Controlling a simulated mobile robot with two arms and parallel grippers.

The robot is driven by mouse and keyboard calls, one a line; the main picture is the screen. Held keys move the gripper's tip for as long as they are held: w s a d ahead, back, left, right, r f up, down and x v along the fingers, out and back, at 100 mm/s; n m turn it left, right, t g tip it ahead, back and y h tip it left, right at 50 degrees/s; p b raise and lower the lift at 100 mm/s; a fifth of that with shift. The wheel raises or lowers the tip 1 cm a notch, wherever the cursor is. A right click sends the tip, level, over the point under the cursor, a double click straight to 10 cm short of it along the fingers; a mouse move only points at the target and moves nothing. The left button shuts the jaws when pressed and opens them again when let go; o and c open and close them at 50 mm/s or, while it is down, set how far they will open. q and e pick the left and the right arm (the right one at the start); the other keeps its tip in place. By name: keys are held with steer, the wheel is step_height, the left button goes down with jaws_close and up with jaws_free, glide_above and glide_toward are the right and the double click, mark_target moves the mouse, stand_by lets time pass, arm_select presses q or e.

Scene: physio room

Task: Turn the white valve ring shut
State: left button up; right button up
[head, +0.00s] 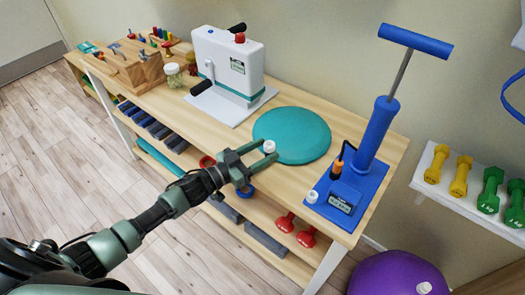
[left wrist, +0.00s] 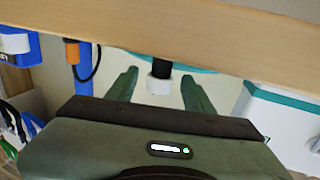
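A small white valve ring (head: 269,147) sits at the near edge of the round teal cushion (head: 300,130), which lies on the wooden bench. In the left wrist view the white ring (left wrist: 159,86) is on a short black stem (left wrist: 159,69). My left gripper (head: 268,150) is open, with its fingers on either side of the ring. In the left wrist view a gap shows between the ring and each finger (left wrist: 160,82). The cushion is mostly hidden there behind the bench edge. My right gripper is in neither view.
A blue hand pump (head: 375,130) on a blue base (head: 340,200) stands right of the cushion. A white machine (head: 230,65) stands to the left. Dumbbells (head: 285,222) lie on the shelf below. A purple ball (head: 385,275) is on the floor.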

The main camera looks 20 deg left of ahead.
arm_select(q)
steer(key=shift+s+a+f, duration=0.1)
steer(key=shift+s+a, duration=0.2)
steer(key=shift+s, duration=0.1)
steer(key=v, duration=0.6)
steer(key=shift+s+a+b, duration=0.2)
steer(key=shift+s+b, duration=0.15)
steer(key=shift+b, duration=0.05)
